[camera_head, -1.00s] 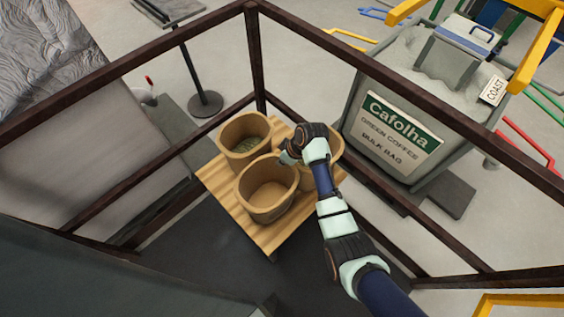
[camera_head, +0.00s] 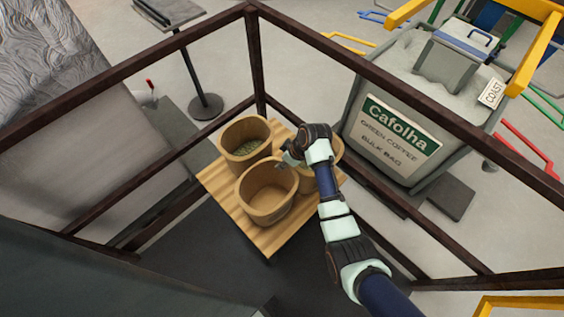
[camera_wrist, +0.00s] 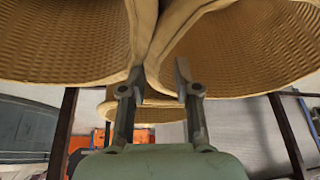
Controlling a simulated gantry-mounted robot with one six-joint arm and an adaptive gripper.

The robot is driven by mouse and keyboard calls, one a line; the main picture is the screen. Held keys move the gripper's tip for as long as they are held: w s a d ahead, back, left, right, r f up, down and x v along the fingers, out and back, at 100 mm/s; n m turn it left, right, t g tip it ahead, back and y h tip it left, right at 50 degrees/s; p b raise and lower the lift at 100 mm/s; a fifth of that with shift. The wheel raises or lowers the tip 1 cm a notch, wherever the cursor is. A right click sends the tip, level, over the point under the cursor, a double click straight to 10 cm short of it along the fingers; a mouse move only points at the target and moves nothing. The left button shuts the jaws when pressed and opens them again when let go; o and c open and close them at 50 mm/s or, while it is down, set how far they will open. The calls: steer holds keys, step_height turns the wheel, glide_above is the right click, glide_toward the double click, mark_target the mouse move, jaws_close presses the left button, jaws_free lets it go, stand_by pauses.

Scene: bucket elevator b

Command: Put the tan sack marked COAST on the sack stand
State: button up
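Three open tan sacks stand on a slatted wooden platform (camera_head: 226,196): a left one (camera_head: 228,147) with greenish beans, a front one (camera_head: 266,203) that looks empty, and a right one (camera_head: 336,153) partly covered by my arm. No COAST marking is readable on any sack. My gripper (camera_head: 284,163) is over the gap between the front and right sacks. In the wrist view my gripper (camera_wrist: 159,72) has its fingers apart, just below where two woven sack rims meet. Contact with the rims cannot be told. A dark flat-topped stand on a pole (camera_head: 190,74) is at the top left, possibly the sack stand.
Dark metal rails (camera_head: 255,62) surround the platform. Yellow bars (camera_head: 535,50) frame the upper right. Pale floor lies between stand and bag.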

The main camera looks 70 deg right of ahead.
steer(key=p+v, duration=0.3)
steer(key=v, duration=0.7)
